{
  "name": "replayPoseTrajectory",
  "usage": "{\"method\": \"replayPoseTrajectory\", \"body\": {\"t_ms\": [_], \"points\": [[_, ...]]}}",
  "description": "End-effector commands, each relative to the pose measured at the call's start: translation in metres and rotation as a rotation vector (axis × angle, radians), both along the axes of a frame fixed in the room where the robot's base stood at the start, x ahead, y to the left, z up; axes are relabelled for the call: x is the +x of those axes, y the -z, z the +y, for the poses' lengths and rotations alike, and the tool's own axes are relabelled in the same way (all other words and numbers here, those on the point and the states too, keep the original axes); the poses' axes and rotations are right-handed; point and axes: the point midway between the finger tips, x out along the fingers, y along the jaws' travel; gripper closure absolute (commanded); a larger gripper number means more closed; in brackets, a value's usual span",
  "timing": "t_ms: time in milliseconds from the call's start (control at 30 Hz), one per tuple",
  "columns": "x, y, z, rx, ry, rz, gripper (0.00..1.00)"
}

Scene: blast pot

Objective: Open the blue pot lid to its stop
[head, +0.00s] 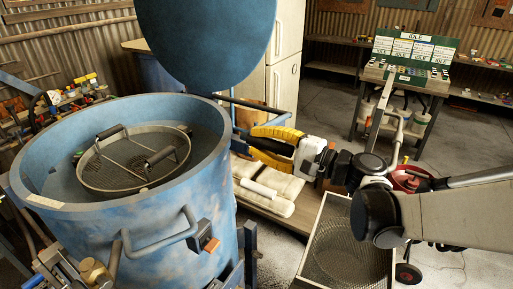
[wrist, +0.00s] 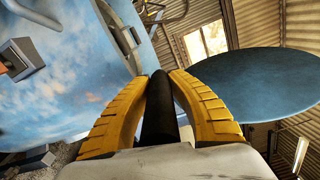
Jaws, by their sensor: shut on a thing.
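The blue pot (head: 190,240) stands open at the left of the head view, its round mouth facing up. Its blue lid (head: 205,35) is raised well above the rim at the back right, cut off by the top edge. The lid also shows as a tilted disc in the wrist view (wrist: 270,85), with the pot wall (wrist: 65,80) on the left. My gripper (head: 248,138), with yellow ribbed fingers, is beside the pot's right rim. Its fingers are shut on a black round handle (wrist: 158,115). How the handle joins the lid is partly hidden.
A round mesh sieve with two handles (head: 130,165) lies in the pot's mouth. A bent blue handle (head: 160,240) juts from the pot's front. A mesh-bottomed tray (head: 345,255) is below my arm. Open floor (head: 450,140) lies at the right.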

Motion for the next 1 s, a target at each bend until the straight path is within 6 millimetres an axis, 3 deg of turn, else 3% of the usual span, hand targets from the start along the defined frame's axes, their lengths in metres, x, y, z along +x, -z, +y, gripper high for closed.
{"method": "replayPoseTrajectory", "body": {"t_ms": [33, 100, 300, 933, 967, 1000], "points": [[0.001, -0.014, -0.001, 0.017, -0.002, 0.022, 1.0], [0.004, -0.023, -0.002, 0.04, -0.002, 0.055, 1.0], [0.009, -0.042, -0.006, 0.037, -0.001, 0.049, 1.0], [0.013, -0.05, -0.009, 0.035, 0.0, 0.046, 1.0], [0.013, -0.05, -0.009, 0.035, 0.0, 0.046, 0.72], [0.013, -0.05, -0.009, 0.034, 0.0, 0.047, 0.6]]}}
